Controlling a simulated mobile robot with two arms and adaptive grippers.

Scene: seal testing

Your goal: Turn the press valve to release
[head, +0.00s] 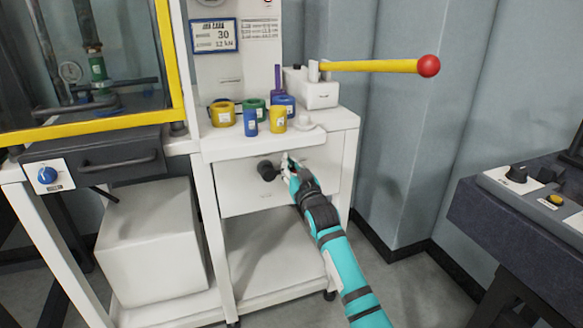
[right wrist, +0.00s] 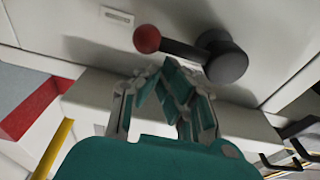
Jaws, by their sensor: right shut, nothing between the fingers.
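The press valve shows as a dark round hub (head: 268,171) on the white cabinet front in the head view. In the right wrist view its black hub (right wrist: 225,62) carries a short dark lever (right wrist: 182,49) that ends in a red ball (right wrist: 147,39). My right gripper (head: 287,163) is just right of the hub in the head view, with the lever mostly hidden there. In the right wrist view the gripper (right wrist: 168,72) is shut and empty, its fingertips just below the lever; I cannot tell whether they touch it. My left gripper is not in view.
Above the valve, a white shelf (head: 235,148) juts out with yellow, blue and green cups (head: 222,113). A yellow pump lever (head: 370,66) with a red ball end reaches right over it. A dark console (head: 510,215) stands at the right. A blue knob (head: 47,175) is at the left.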

